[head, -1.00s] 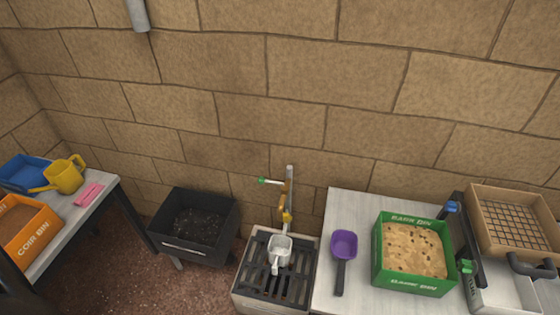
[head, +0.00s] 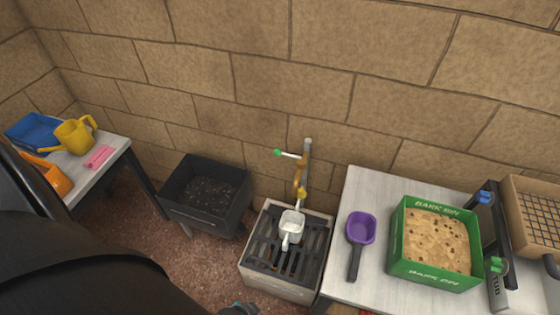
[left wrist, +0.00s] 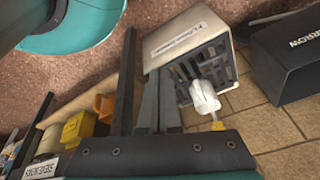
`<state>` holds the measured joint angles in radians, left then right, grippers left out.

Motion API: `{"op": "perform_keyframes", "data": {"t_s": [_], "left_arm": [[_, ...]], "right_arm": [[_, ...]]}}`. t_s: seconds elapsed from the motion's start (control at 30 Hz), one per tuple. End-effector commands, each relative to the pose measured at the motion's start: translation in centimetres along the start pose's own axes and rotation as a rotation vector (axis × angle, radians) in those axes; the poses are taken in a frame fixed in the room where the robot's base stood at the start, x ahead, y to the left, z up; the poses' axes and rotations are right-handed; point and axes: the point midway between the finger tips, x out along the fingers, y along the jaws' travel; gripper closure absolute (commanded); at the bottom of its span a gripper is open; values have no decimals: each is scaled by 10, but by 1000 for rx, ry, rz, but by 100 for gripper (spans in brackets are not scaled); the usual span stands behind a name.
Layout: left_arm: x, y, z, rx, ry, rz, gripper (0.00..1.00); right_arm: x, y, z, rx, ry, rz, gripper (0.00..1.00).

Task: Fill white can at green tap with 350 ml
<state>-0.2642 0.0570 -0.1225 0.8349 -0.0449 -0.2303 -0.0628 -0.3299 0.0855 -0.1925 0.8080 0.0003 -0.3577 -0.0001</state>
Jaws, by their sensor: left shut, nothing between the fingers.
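The white can (head: 291,226) stands on the slatted drain grate under the brass spout (head: 300,190). It also shows in the left wrist view (left wrist: 204,96). I cannot see its water level. The tap's lever (head: 290,155) has a green end and sticks out left from the post. No water stream is visible. My left gripper (left wrist: 148,85) is shut and empty, apart from the can. In the head view my left arm fills the lower left. My right gripper is not in view.
The drain stand (head: 275,283) has a dark trough (head: 208,215) on its left. On its right, a pale table (head: 370,190) holds a purple scoop (head: 361,229) and a green bark bin (head: 433,273). A yellow watering can (head: 75,136) stands on the left table.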

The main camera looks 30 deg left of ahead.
Motion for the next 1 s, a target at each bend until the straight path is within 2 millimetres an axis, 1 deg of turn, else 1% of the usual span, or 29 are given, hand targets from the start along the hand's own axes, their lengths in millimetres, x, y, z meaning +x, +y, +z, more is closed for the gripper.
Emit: {"op": "perform_keyframes", "data": {"t_s": [0.03, 0.07, 0.1, 0.17, 0.2, 0.27, 0.3, 0.37, 0.4, 0.47, 0.5, 0.6, 0.7, 0.83, 0.9, 1.0], "left_arm": [[22, -8, -34, 7, 79, -23, 100], [27, -14, -53, 11, 120, -38, 100], [31, -23, -78, 19, 174, -59, 100], [35, -37, -114, 30, 252, -95, 100], [36, -47, -137, 37, 303, -121, 100], [34, -62, -170, 47, 378, -164, 100], [30, -73, -190, 54, 426, -194, 100], [23, -90, -219, 64, 497, -244, 100], [16, -102, -236, 70, 543, -280, 100], [4, -119, -260, 79, 610, -336, 100], [-5, -131, -274, 85, 653, -374, 100], [-32, -157, -302, 96, 746, -472, 100], [-59, -179, -320, 105, 818, -560, 100], [-87, -197, -331, 111, 877, -644, 100], [-97, -203, -334, 114, 895, -672, 100], [-105, -207, -336, 115, 908, -692, 100]], "right_arm": [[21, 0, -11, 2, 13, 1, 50], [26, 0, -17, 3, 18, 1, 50], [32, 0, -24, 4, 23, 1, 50], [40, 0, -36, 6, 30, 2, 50], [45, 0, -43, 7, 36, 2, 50], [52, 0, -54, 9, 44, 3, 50], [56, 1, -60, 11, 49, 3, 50], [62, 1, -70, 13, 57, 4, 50], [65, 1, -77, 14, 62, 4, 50], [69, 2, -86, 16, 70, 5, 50], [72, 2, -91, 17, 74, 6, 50], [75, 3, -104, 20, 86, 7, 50], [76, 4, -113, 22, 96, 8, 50], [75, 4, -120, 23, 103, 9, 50], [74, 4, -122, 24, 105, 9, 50], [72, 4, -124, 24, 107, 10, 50]]}}
